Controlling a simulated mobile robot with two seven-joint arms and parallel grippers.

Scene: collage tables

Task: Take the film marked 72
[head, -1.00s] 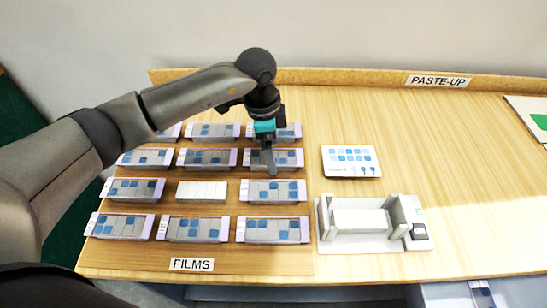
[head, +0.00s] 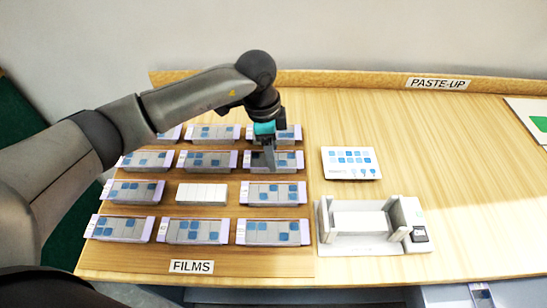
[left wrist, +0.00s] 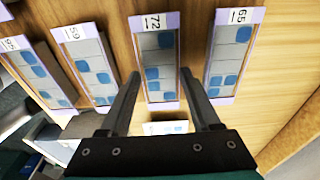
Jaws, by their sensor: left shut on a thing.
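The film marked 72 (left wrist: 161,55) is a grey strip with blue squares and a pale lilac label end. My left gripper (left wrist: 161,88) has one finger along each long side of it and is shut on it. In the head view the left gripper (head: 268,168) points down at the right column, second row from the back, over the same film (head: 291,160), which it partly hides. Whether the film is off the board is not clear. My right gripper is not in view.
Films marked 65 (left wrist: 234,60) and 59 (left wrist: 89,65) lie close on either side. A film marked 96 (left wrist: 38,72) lies beyond 59. A card (head: 351,163) and a grey fixture (head: 368,246) stand right of the films board (head: 245,266). The right table is mostly clear.

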